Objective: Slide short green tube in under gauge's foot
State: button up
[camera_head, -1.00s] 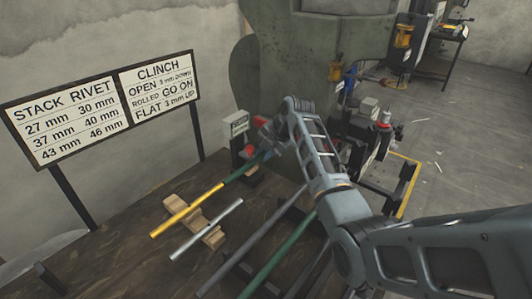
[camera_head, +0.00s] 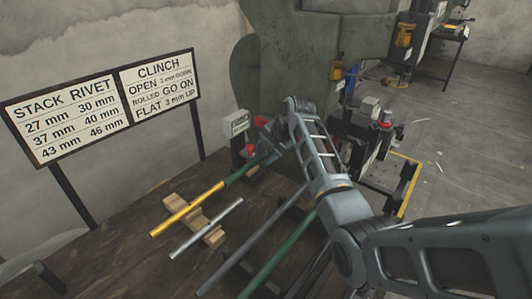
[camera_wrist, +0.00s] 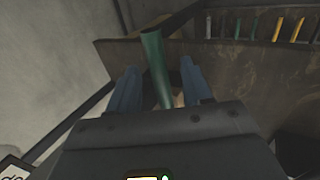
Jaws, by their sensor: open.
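The short green tube (camera_head: 244,171) lies beside the gauge, its near end close to the yellow tube's far end in the head view. In the wrist view, a green tube (camera_wrist: 156,62) runs between my gripper's two blue-grey fingers. My gripper (camera_wrist: 158,92) is open around it, with gaps showing on both sides. In the head view my gripper (camera_head: 272,142) is partly hidden by my arm, near the tube's far end. The gauge (camera_head: 238,124) stands at the bench's back edge with a small lettered plate and red parts low down. Its foot is not clearly visible.
Long grey and green tubes (camera_head: 277,258) lie to the right. A lettered board (camera_head: 100,105) stands at left, the green press (camera_head: 300,60) behind.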

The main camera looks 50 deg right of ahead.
jog(key=v, duration=0.7)
jog(key=shift+s+r, duration=0.25)
jog(key=shift+r, duration=0.05)
dwell(0.5)
